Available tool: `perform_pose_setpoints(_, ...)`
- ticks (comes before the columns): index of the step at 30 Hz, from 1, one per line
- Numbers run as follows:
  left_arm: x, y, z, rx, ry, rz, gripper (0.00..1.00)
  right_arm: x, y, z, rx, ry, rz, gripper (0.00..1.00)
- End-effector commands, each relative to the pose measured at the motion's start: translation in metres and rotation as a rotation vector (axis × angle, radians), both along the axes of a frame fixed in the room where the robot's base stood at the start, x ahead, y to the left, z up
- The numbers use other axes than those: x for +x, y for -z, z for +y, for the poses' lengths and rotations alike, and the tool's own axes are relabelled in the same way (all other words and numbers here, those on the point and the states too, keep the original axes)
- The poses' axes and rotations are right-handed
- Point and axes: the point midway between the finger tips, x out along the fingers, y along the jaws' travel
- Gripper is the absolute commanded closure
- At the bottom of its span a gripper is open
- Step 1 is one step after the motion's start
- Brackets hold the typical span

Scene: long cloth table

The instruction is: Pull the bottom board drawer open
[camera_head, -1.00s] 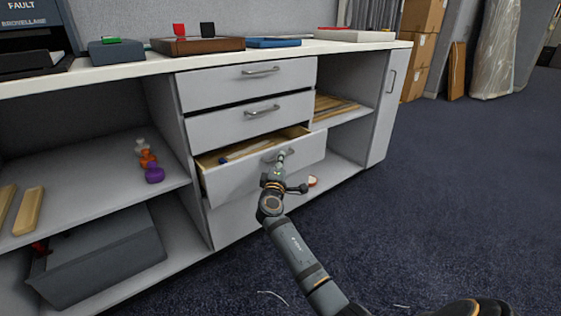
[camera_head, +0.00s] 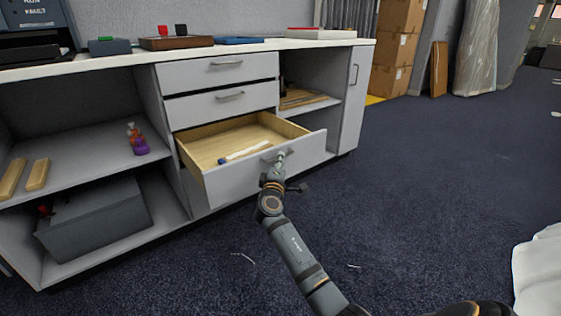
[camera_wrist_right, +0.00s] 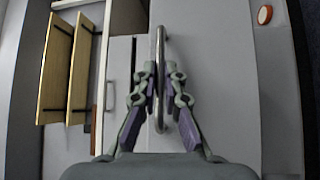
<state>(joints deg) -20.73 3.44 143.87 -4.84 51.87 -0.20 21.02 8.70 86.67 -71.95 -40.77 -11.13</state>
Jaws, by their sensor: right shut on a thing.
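The bottom board drawer (camera_head: 240,180) is the lowest of a stack of grey-fronted drawers and stands far out from the cabinet. Its wooden inside shows, with a white rod with a blue end (camera_head: 243,153) lying in it. My right gripper (camera_head: 279,158) is at the drawer's front. In the right wrist view, my right gripper (camera_wrist_right: 165,78) is shut on the metal handle (camera_wrist_right: 160,45), with a finger on each side of the bar. The handle's middle is partly hidden by the fingers. My left gripper is not in view.
Two shut drawers (camera_head: 218,87) sit above. Shelves at left hold coloured pieces (camera_head: 138,140), wooden bars (camera_head: 38,174) and a grey bin (camera_head: 95,218). Boards (camera_head: 305,98) lie on the right shelf. The carpet (camera_head: 430,190) at right is clear. A pale cloth-like thing (camera_head: 540,275) is at lower right.

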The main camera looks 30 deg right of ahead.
Motion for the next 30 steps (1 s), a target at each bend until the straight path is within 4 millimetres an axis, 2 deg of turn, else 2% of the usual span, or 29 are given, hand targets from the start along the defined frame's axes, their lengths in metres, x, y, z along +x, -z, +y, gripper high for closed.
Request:
perform_pose_setpoints(12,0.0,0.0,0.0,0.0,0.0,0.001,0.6,0.0,0.0,0.001,0.001,-0.002,0.0,1.0)
perform_pose_setpoints(13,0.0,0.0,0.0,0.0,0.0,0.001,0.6,0.0,0.0,0.001,0.001,-0.002,0.0,0.87)
perform_pose_setpoints(17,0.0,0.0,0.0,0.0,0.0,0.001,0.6,0.0,0.0,0.0,0.001,-0.001,-0.001,0.7)
perform_pose_setpoints(26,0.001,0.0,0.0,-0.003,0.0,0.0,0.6,0.0,0.0,0.001,0.001,-0.001,-0.001,0.68)
perform_pose_setpoints(30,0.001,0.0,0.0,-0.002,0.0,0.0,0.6,-0.012,0.003,0.011,0.003,-0.002,-0.001,0.68)
